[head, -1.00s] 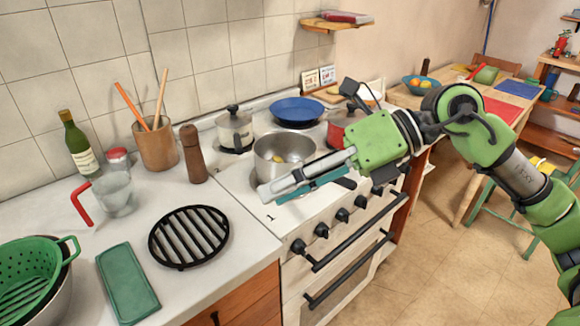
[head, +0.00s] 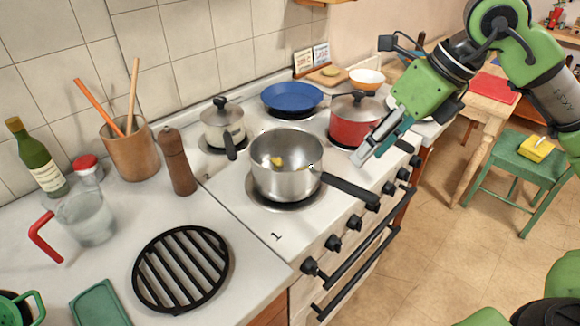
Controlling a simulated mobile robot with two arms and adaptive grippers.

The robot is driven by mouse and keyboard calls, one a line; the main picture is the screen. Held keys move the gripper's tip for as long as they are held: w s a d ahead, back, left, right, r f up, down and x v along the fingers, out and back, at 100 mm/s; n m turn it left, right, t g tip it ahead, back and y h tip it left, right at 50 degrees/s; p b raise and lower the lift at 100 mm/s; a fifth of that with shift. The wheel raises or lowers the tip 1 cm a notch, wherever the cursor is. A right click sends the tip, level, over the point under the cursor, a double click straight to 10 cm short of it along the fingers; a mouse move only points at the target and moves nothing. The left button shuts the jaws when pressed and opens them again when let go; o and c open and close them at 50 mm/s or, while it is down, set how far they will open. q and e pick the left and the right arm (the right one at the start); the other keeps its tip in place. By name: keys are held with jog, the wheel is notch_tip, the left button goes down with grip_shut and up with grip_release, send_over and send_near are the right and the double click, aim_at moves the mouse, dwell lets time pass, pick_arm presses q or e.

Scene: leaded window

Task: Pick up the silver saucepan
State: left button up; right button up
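The silver saucepan (head: 284,182) stands upright on the front left burner of the stove, with a few yellow pieces inside. Its black handle (head: 350,189) points to the right and toward the stove front, and shows in full. My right gripper (head: 360,158) is up and to the right of the saucepan, in front of the red pot in the picture. It appears apart from the saucepan and its handle, and nothing shows in it. Its fingers are seen at a slant, so their gap is unclear. My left gripper is not in view.
A pepper mill (head: 177,165) and a black grate (head: 181,268) are on the counter at left. Black knobs line the stove front.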

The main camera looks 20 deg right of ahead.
aim_at(342, 180)
jog(key=x, duration=1)
jog(key=shift+a+f+p, duration=0.1)
jog(key=shift+a+p, duration=0.15)
jog(key=shift+p, duration=0.1)
jog(key=shift+w+a+f, duration=0.1)
jog(key=shift+w+f, duration=0.05)
jog(key=shift+f, duration=0.25)
grip_shut()
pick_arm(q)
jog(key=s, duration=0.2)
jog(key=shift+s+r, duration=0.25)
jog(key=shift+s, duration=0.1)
pick_arm(e)
jog(key=shift+r, duration=0.1)
